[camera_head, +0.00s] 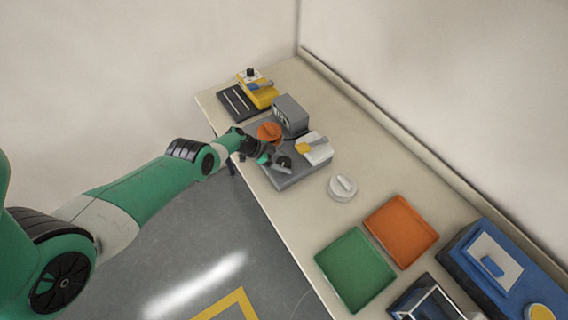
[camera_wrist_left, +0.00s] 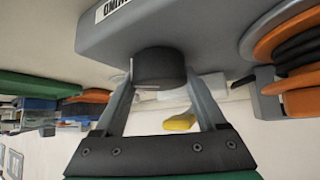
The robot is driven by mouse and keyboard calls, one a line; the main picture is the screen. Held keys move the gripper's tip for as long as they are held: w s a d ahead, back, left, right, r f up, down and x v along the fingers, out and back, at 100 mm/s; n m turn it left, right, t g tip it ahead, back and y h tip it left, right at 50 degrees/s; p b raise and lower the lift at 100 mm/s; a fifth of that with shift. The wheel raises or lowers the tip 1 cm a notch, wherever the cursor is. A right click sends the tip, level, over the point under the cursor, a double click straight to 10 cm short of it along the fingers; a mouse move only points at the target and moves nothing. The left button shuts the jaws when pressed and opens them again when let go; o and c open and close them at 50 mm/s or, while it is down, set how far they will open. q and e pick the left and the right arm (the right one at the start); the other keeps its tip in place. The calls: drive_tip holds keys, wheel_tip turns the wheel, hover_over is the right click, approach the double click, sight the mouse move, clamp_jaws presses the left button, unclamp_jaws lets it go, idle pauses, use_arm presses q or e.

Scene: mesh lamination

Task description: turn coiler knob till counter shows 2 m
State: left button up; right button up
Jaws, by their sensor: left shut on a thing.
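The coiler is a grey machine (camera_head: 300,176) on the bench, with an orange spool (camera_head: 268,131) and a grey box unit (camera_head: 290,114) behind it. I cannot read any counter figure. In the left wrist view the coiler's grey body (camera_wrist_left: 205,30) fills the top and carries a black round knob (camera_wrist_left: 158,66) with a pale mark on its side. My left gripper (camera_head: 268,160) is at the coiler's near side; in the wrist view its two fingers (camera_wrist_left: 160,84) are shut on the knob, one on each side. The orange spool (camera_wrist_left: 290,40) is at the right there. My right gripper is not in view.
A white round item (camera_head: 342,187), a green tray (camera_head: 356,268) and an orange tray (camera_head: 401,230) lie to the right. A yellow device (camera_head: 262,96) stands at the far left end.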

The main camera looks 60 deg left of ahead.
use_arm(q)
drive_tip(key=shift+r, duration=0.1)
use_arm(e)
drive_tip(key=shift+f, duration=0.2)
use_arm(q)
drive_tip(key=o, duration=1.3)
